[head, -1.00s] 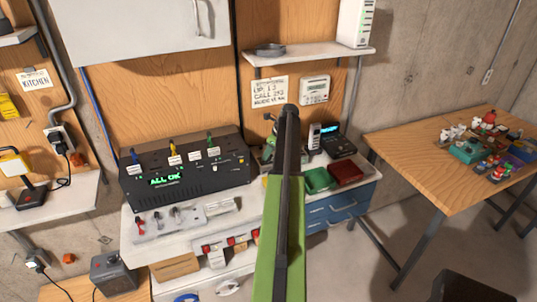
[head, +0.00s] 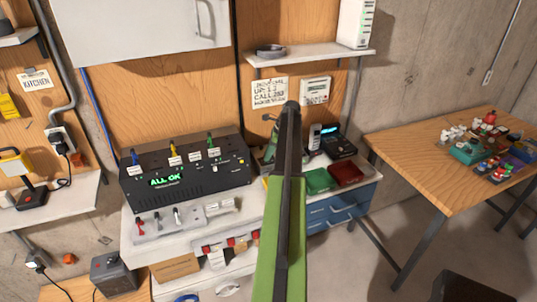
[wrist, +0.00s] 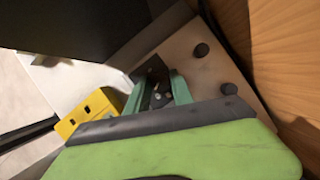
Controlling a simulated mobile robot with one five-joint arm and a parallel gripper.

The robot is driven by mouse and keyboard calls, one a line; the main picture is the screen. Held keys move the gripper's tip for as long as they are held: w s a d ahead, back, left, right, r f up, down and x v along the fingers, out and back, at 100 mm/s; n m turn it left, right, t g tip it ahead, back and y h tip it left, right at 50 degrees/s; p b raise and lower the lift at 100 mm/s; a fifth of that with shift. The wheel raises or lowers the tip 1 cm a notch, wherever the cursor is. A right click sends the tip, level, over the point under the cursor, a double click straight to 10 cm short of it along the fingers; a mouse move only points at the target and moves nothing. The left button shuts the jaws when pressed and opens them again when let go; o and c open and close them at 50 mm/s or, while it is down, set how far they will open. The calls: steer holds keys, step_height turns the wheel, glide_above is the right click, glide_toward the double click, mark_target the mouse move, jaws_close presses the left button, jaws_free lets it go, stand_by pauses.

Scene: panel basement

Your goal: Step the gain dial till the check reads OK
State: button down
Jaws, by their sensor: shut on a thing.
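A black box (head: 185,175) stands on the bench in the head view, with glowing green text reading "ALL OK" (head: 166,180) on its front. Blue, yellow and green levers rise from its top. In the head view my own arm covers the gripper's tips.
A yellow block (wrist: 90,112) sits close beside the fingers. Green (head: 319,181) and red (head: 346,173) trays and a dark device with a lit display (head: 337,142) stand right of my arm. A switch panel (head: 170,222) lies before the box. A wooden table (head: 425,160) holds small objects.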

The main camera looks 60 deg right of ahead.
steer(key=shift+d+n+g+y, duration=0.1)
steer(key=shift+n+g+y, duration=0.45)
steer(key=shift+n, duration=1.25)
steer(key=c, duration=1.1)
jaws_free()
steer(key=p+v, duration=1.1)
steer(key=v, duration=0.1)
